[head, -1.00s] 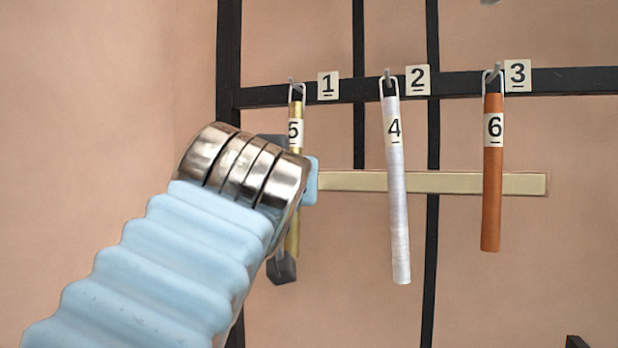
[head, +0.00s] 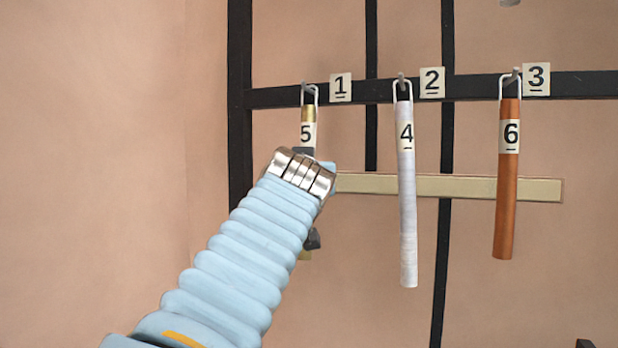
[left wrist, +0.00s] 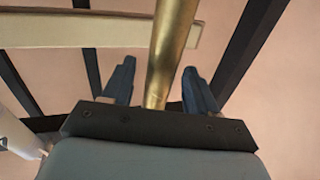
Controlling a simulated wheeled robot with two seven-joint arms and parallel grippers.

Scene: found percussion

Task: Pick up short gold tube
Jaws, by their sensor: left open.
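The short gold tube (head: 308,114) has a "5" label and hangs upright from the hook beside label 1. My left arm hides its middle in the head view. In the left wrist view the gold tube (left wrist: 171,45) runs between the two blue-grey fingers of my left gripper (left wrist: 159,68). The fingers are open, one on each side, with gaps to the tube. In the head view my left gripper (head: 311,196) is at the tube's middle and lower part, mostly hidden behind its own wrist. My right gripper is not in view.
A white tube (head: 406,210) labelled 4 and a copper-coloured tube (head: 507,200) labelled 6 hang to the right. A black frame (head: 470,88) carries the hooks. A pale horizontal bar (head: 460,187) runs behind the tubes. The space to the left is clear.

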